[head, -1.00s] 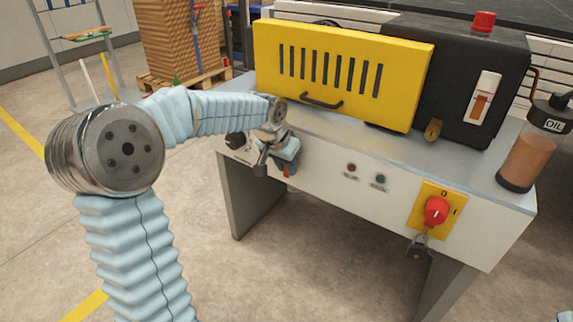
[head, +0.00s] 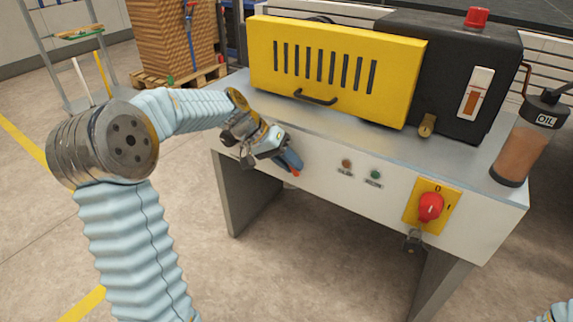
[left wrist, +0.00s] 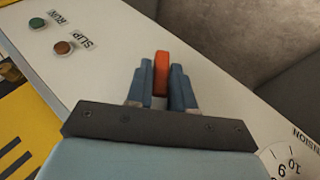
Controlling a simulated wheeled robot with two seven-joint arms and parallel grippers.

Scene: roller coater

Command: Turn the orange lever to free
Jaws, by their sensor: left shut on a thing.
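The orange lever (left wrist: 161,72) is on the white front panel of the machine. In the left wrist view it sits between the two blue fingers of my left gripper (left wrist: 161,88), which are shut on it. In the head view my left gripper (head: 290,162) reaches the panel below the yellow guard, tilted down and to the right. Only a small orange tip of the lever (head: 296,174) shows past the fingers there. The lever's base and any position marks are hidden. My right gripper is not in view.
The yellow slotted guard (head: 335,70) stands above the panel. Right of the gripper are two small lamps (head: 375,174), a red rotary switch (head: 430,207) with a padlock, and an oil bottle (head: 525,145). A tension dial (left wrist: 290,160) lies close to the gripper. The floor in front is clear.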

